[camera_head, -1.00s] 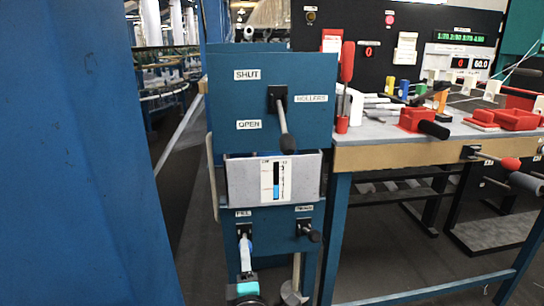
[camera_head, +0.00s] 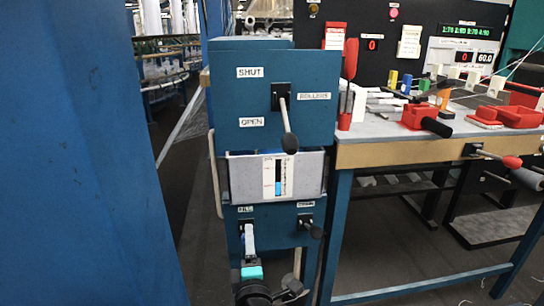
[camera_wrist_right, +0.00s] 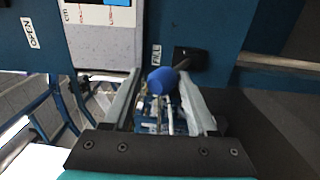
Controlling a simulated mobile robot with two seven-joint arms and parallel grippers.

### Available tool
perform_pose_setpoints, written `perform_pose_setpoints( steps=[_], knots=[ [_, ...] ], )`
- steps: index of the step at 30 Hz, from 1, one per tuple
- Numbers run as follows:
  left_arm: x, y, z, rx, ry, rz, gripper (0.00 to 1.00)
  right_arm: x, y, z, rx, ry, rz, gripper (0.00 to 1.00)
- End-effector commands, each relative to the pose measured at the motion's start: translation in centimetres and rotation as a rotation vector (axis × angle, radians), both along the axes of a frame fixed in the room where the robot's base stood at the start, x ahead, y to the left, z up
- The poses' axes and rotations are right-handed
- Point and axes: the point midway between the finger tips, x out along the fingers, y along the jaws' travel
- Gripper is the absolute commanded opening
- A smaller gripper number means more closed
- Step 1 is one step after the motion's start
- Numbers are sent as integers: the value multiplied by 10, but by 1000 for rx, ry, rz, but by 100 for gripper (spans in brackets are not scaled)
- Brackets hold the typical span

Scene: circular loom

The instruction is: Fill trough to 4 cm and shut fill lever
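The trough (camera_head: 240,180) is a pale grey box in the blue machine; its gauge (camera_head: 278,177) has a blue column reaching partway up, with marks too small to read. The gauge's lower end also shows in the right wrist view (camera_wrist_right: 93,15). The fill lever, black with a blue knob (camera_wrist_right: 163,80), sits under the FILL label, its knob toward the camera. My right gripper (camera_head: 248,234) is open at the fill lever; in the right wrist view its fingers (camera_wrist_right: 160,92) stand on either side of the knob, with a gap on the left. My left gripper is out of view.
A second black-knobbed lever (camera_head: 312,228) is right of the fill lever. A workbench (camera_head: 390,154) with red tools is at the right. A large blue panel (camera_head: 80,150) blocks the left.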

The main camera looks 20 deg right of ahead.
Motion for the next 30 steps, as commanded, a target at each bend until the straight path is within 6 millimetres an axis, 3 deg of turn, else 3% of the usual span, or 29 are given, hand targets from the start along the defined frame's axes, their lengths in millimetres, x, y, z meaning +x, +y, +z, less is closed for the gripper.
perform_pose_setpoints(
  steps=[5,14,30],
  knots=[
    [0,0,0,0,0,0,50,0,2,1,1,-1,3,75],
    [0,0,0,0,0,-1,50,-5,5,-2,3,3,7,75],
    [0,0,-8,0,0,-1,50,-75,25,-2,4,3,8,75]
  ],
)
